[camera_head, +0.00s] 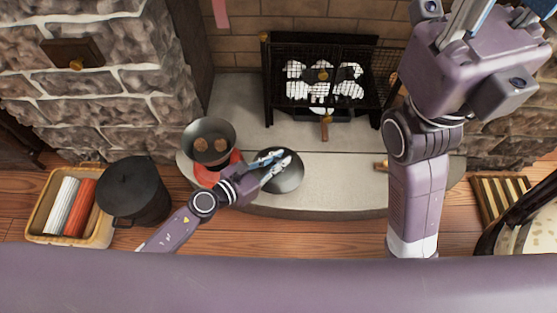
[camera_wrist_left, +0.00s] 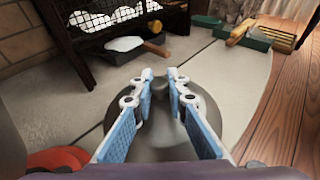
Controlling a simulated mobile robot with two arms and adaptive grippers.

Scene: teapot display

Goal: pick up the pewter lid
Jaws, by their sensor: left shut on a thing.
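The pewter lid (camera_head: 289,182) is a dark grey round disc over the pale stone hearth, right of a dark pan. In the left wrist view the lid (camera_wrist_left: 160,125) lies below my fingers, its knob between the fingertips. My left gripper (camera_head: 275,165) is shut on the knob from the lower left; its two fingertips also show in the left wrist view (camera_wrist_left: 160,76). I cannot tell whether the lid touches the hearth. My right gripper (camera_head: 490,14) is raised at the top right, away from the lid, its fingertips cut off by the frame edge.
A dark pan (camera_head: 221,133) with two brown pieces stands close left over a red object (camera_head: 205,175). A black fire grate (camera_head: 325,45) stands behind. A black pot (camera_head: 133,187) and a basket (camera_head: 40,212) with rolls are at the left.

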